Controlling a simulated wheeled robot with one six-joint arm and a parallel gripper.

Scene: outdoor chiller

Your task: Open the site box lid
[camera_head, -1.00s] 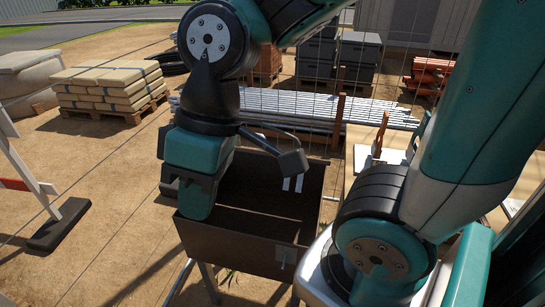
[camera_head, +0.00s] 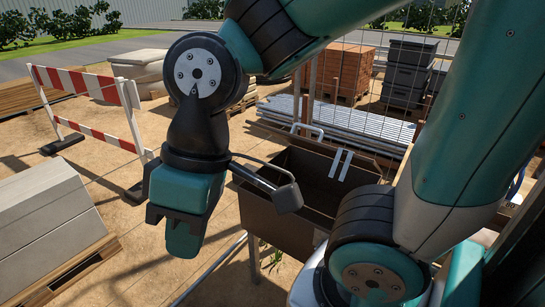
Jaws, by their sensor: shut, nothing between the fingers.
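The site box is a dark brown box (camera_head: 283,222) on legs, right of the picture's middle and partly behind my arm. Its top is open and I see into its shadowed inside. A brown panel (camera_head: 315,172) with two white strips stands at its far side; I cannot tell whether this is the raised lid or the back wall. My gripper (camera_head: 182,240) points down, shut and empty, to the left of the box and apart from it in the picture. My forearm hides part of the box's right side.
A red-and-white barrier (camera_head: 97,87) stands at the left. Pale slabs (camera_head: 45,220) lie on a pallet at the near left. Long pipes (camera_head: 350,128), orange bricks (camera_head: 340,70) and dark crates (camera_head: 408,70) stand behind the box. Sandy ground between the slabs and box is clear.

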